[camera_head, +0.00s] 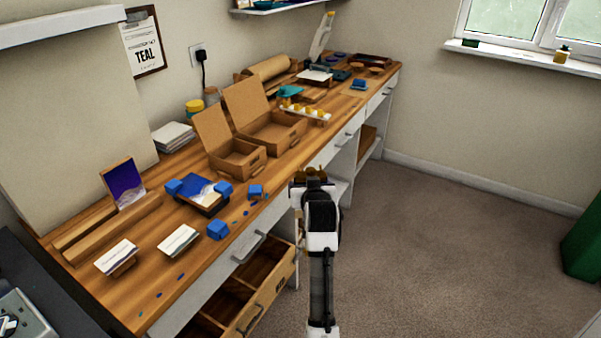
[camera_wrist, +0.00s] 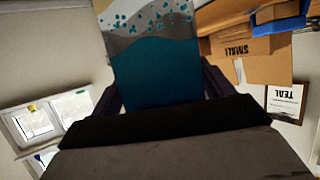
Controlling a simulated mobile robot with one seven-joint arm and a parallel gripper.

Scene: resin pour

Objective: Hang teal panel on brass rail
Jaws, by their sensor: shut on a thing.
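My gripper (camera_head: 312,184) is in front of the bench's front edge, above the floor side. In the wrist view my gripper (camera_wrist: 162,92) is shut on the teal panel (camera_wrist: 160,75), with a dark finger on each side of it. The panel is deep teal, with a grey and pale band and teal dots at its far end. In the head view the panel is mostly hidden by my gripper and arm. I cannot make out a brass rail in either view.
The wooden bench holds open cardboard boxes (camera_head: 239,158), a purple panel (camera_head: 123,184) on a wooden ledge, blue blocks (camera_head: 218,230) and white cards (camera_head: 178,240). A drawer (camera_head: 250,290) stands open below. A TEAL clipboard (camera_head: 147,42) hangs on the wall. The carpet (camera_head: 430,250) is clear.

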